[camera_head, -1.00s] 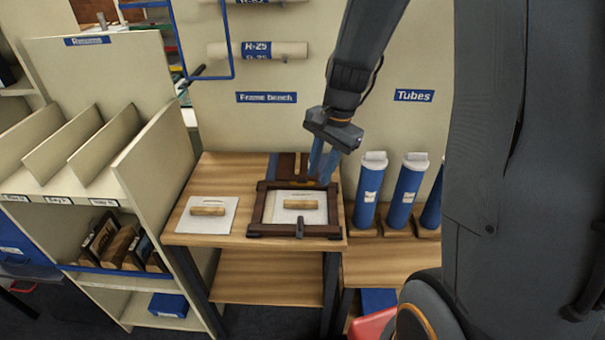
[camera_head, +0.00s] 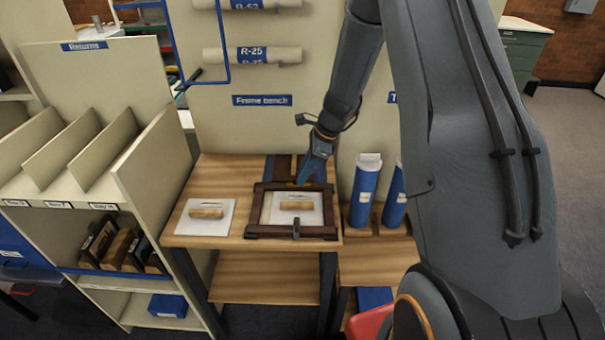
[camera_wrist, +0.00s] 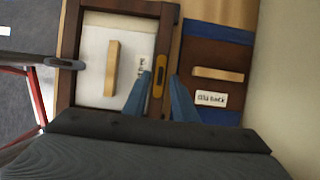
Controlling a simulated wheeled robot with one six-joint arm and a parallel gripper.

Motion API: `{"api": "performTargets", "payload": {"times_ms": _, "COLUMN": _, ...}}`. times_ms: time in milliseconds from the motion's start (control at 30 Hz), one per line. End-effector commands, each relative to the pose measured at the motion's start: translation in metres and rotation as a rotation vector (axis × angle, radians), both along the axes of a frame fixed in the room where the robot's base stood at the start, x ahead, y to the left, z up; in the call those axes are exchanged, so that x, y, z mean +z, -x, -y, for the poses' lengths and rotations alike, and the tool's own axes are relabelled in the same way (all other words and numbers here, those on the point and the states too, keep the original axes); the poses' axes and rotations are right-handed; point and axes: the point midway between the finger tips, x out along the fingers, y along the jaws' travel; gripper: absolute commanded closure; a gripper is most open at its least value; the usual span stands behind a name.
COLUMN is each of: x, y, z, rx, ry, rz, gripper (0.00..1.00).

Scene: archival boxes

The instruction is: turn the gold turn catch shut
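The gold turn catch (camera_wrist: 160,72) is a small elongated plate on a bar of the dark wooden frame (camera_wrist: 69,35), lying along that bar in the wrist view. My gripper (camera_wrist: 162,77) has its two blue fingers apart, one on each side of the catch; contact cannot be told. In the head view my gripper (camera_head: 307,181) is over the frame's far bar and largely hides the catch. A white panel (camera_wrist: 96,60) with a wooden handle lies inside the frame. A dark catch (camera_wrist: 65,63) on the opposite bar points across it.
A white panel with a wooden handle (camera_head: 207,211) lies left of the frame on the wooden bench (camera_head: 240,170). A brown board with a handle and label (camera_wrist: 217,55) lies beyond the frame. Blue tubes (camera_head: 365,190) stand to the right. A slotted shelf (camera_head: 165,165) is left.

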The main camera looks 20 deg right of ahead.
Motion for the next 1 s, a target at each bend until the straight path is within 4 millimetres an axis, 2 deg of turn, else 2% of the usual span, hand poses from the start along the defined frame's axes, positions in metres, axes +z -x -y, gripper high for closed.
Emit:
{"api": "performTargets", "payload": {"times_ms": 167, "x": -0.0090, "y": -0.0010, "z": -0.0034, "rx": 0.000, "ry": 0.001, "rz": 0.001, "gripper": 0.75}}
{"api": "performTargets", "payload": {"times_ms": 400, "x": -0.0102, "y": -0.0010, "z": -0.0038, "rx": 0.001, "ry": 0.001, "rz": 0.001, "gripper": 0.75}}
{"api": "performTargets", "payload": {"times_ms": 433, "x": -0.0101, "y": -0.0010, "z": -0.0038, "rx": 0.001, "ry": 0.001, "rz": 0.001, "gripper": 0.77}}
{"api": "performTargets", "payload": {"times_ms": 567, "x": -0.0101, "y": -0.0010, "z": -0.0038, "rx": 0.001, "ry": 0.001, "rz": 0.001, "gripper": 0.99}}
{"api": "performTargets", "payload": {"times_ms": 600, "x": -0.0100, "y": -0.0009, "z": -0.0038, "rx": 0.001, "ry": 0.001, "rz": 0.000, "gripper": 1.00}}
{"api": "performTargets", "payload": {"times_ms": 1000, "x": -0.0106, "y": -0.0014, "z": -0.0038, "rx": 0.048, "ry": 0.000, "rz": -0.001, "gripper": 1.00}}
